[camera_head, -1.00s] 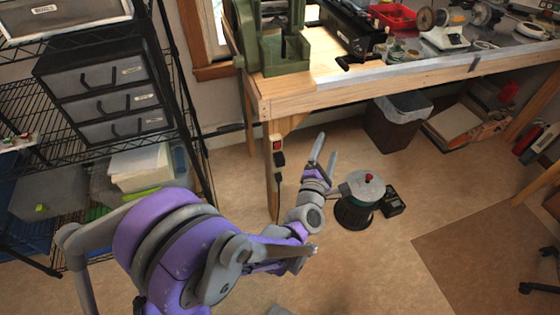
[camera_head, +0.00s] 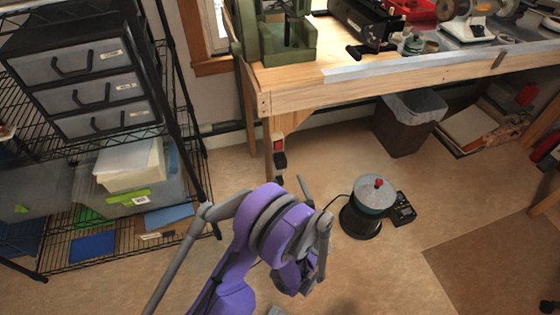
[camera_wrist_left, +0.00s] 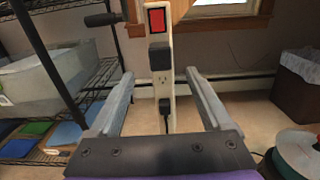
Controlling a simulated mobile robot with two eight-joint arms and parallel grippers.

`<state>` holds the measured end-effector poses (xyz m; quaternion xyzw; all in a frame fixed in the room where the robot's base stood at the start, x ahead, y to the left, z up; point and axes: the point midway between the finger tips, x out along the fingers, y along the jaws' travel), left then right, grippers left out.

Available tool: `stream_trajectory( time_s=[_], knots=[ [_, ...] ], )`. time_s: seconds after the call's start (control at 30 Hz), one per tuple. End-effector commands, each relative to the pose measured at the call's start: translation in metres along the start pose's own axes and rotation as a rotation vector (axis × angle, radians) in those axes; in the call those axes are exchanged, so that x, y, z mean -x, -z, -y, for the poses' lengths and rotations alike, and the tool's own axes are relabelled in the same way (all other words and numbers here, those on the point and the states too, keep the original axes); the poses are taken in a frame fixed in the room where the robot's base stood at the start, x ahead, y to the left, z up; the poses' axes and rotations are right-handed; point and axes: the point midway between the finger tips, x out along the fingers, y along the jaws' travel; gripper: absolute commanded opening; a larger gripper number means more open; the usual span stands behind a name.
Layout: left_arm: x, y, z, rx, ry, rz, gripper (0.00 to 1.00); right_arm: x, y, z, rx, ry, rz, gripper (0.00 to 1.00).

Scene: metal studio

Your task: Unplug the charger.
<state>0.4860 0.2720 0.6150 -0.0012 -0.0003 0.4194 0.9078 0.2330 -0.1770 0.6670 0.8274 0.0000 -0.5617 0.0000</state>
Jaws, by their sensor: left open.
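A pale power strip with a red switch (camera_head: 278,146) runs down the front of the bench leg. A black block-shaped plug (camera_head: 280,161) sits in it below the switch; it also shows in the left wrist view (camera_wrist_left: 159,54). Lower down, past an empty socket, a second black plug (camera_wrist_left: 165,106) with a cord is in the strip. I cannot tell which plug is the charger. My left gripper (camera_wrist_left: 159,73) is open and empty, facing the strip, its fingers left and right of the plugs in the wrist view. In the head view my arm hides most of it. My right gripper is not in view.
A round machine with a red knob (camera_head: 370,193) and a small black box (camera_head: 403,209) stand on the floor right of the leg. A wire shelf (camera_head: 115,235) with bins is at the left. The wooden bench (camera_head: 400,86) overhangs the strip. A bin (camera_head: 406,122) stands behind.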

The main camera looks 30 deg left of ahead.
Motion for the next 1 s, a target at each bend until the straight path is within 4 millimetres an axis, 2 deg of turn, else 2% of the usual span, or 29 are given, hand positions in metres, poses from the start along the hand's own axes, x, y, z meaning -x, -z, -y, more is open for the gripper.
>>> stream_trajectory(
  time_s=[0.23, 0.57, 0.7, 1.0],
  knots=[
    [-0.009, -0.001, 0.000, -0.002, -0.002, 0.001, 0.82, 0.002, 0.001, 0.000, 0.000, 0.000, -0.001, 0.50],
    [-0.054, -0.002, -0.001, -0.001, -0.001, 0.002, 0.82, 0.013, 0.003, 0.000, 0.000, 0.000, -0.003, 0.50],
    [-0.071, 0.000, 0.000, -0.002, 0.000, 0.001, 0.82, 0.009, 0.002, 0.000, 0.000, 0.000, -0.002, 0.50],
    [-0.090, 0.000, 0.001, -0.002, 0.002, 0.000, 0.82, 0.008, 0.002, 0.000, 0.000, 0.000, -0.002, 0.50]
  ],
)
